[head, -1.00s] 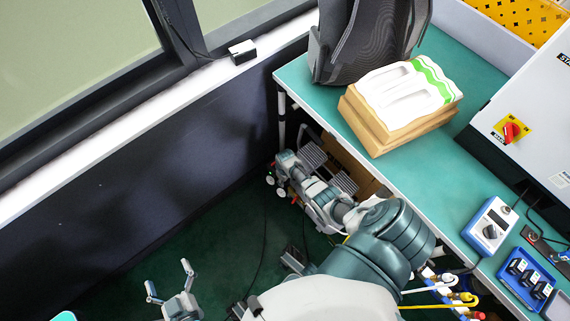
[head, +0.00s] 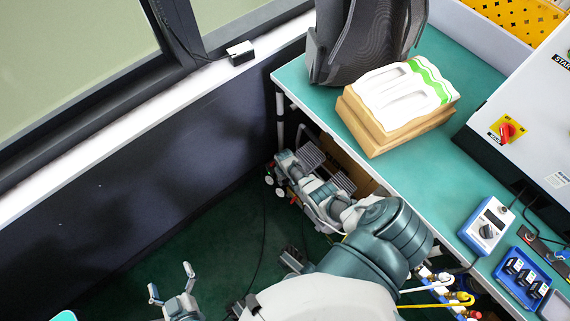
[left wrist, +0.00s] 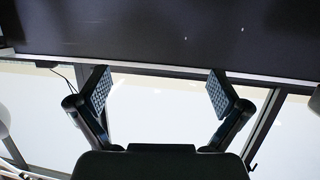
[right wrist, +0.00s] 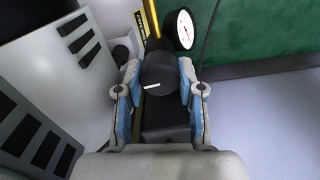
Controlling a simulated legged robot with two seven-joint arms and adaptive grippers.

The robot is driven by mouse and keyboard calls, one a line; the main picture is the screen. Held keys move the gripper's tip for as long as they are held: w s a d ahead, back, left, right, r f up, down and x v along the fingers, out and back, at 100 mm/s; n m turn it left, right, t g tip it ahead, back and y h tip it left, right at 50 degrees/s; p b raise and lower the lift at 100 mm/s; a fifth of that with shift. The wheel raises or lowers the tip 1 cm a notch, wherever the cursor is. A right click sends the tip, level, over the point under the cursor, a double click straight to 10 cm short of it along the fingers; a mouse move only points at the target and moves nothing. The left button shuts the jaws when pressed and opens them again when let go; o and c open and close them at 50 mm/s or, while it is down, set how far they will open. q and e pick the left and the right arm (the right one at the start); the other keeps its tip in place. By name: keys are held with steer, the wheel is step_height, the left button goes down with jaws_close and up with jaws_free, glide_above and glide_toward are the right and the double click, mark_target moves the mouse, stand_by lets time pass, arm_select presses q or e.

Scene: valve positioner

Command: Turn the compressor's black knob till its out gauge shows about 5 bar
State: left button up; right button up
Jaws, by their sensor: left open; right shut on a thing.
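The compressor's black knob (right wrist: 160,78) is in the right wrist view, with a short white mark on its face. My right gripper (right wrist: 159,70) is shut on it, one blue-padded finger on each side. A round white gauge (right wrist: 185,29) with a dark rim sits just beyond the knob; its reading is too small to tell. In the head view my right arm reaches under the bench, and small round gauges (head: 268,180) show beside its far end; the knob is hidden there. My left gripper (head: 171,279) is open and empty over the floor; its spread fingers (left wrist: 158,90) face the window wall.
The dark wall (head: 130,190) lies at left.

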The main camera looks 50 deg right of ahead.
steer(key=m, duration=0.3)
steer(key=shift+m, duration=0.4)
steer(key=m, duration=0.3)
steer(key=shift+m+p, duration=0.3)
steer(key=shift+p, duration=0.1)
steer(key=m, duration=0.4)
steer(key=shift+m, duration=0.3)
steer(key=m, duration=0.3)
arm_select(q)
steer(key=s+f+g, duration=0.2)
steer(key=shift+a+f, duration=0.35)
steer(key=shift+a, duration=0.05)
arm_select(e)
steer(key=shift+m, duration=0.7)
arm_select(q)
steer(key=shift+w+r, duration=0.2)
steer(key=shift+r, duration=0.05)
arm_select(e)
steer(key=o, duration=0.9)
